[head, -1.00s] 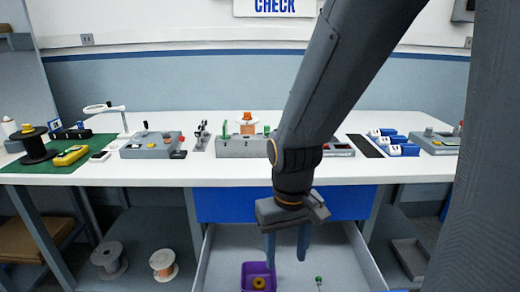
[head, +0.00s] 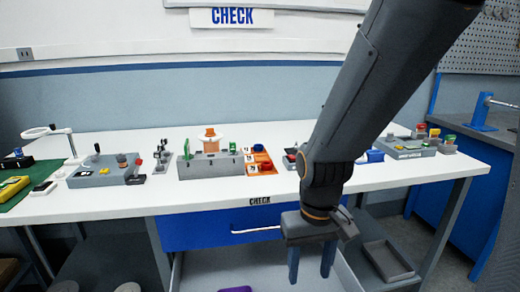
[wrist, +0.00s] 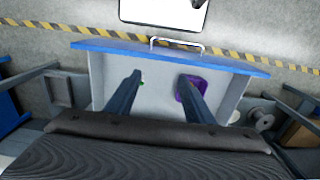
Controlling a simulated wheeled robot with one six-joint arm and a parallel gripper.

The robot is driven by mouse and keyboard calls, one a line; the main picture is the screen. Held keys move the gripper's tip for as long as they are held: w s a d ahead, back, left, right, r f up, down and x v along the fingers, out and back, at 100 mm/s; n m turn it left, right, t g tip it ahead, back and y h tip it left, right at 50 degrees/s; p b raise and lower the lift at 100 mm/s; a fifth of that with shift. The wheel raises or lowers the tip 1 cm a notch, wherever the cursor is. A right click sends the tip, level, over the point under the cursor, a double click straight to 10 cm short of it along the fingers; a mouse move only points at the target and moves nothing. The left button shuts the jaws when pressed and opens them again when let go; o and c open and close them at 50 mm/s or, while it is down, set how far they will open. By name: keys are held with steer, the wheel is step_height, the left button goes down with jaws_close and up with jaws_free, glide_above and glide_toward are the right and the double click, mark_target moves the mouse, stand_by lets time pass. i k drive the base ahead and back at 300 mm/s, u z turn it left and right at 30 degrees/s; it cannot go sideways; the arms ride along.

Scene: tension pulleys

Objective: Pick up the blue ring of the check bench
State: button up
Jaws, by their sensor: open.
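I cannot make out a blue ring in either view. The check bench (head: 205,200) has a white top and a blue drawer front panel under it. Its open drawer (head: 200,272) sits low in the head view, and its inside shows in the wrist view (wrist: 155,105). My gripper (head: 311,272) hangs open and empty over the drawer. In the wrist view its two fingers (wrist: 160,80) point into the drawer. A purple tray (wrist: 182,92) in the drawer is partly hidden by the right finger. Only its edge (head: 236,289) shows in the head view.
Test boxes (head: 105,171), a box with an orange spool (head: 210,163) and an orange tray (head: 263,171) stand along the bench top. The front strip of the top is clear. A blue side bench (head: 480,150) stands at right. A tiny green item (wrist: 141,84) lies in the drawer.

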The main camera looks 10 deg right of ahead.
mark_target(258, 148)
steer(key=z, duration=2)
steer(key=k, duration=0.9)
steer(key=u, duration=1.55)
steer(key=i, duration=0.5)
steer(key=u, duration=0.05)
